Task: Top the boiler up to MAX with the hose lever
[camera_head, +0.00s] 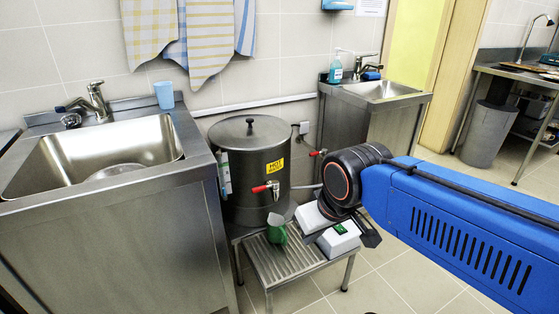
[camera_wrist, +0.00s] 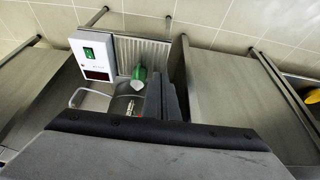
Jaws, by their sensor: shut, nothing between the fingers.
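The boiler (camera_head: 252,165) is a steel drum with a dark lid and a yellow HOT label, on a low stand in the head view. A sight gauge (camera_head: 225,173) is on its left side; its level and marks are too small to read. A red-handled tap (camera_head: 265,188) is on its front. A red lever (camera_head: 318,153) is on the pipework behind its right side, probably the hose lever. My gripper (camera_wrist: 165,90) is shut and empty, right of the boiler and above the stand's right side. In the head view my wrist partly hides it.
A green jug (camera_head: 277,232) stands on the slatted stand (camera_head: 285,266) below the tap. A white box with a green switch (camera_head: 340,236) is at the stand's right, close to my gripper. A steel sink cabinet (camera_head: 120,235) is left; another sink (camera_head: 385,92) is behind. Floor is clear in front.

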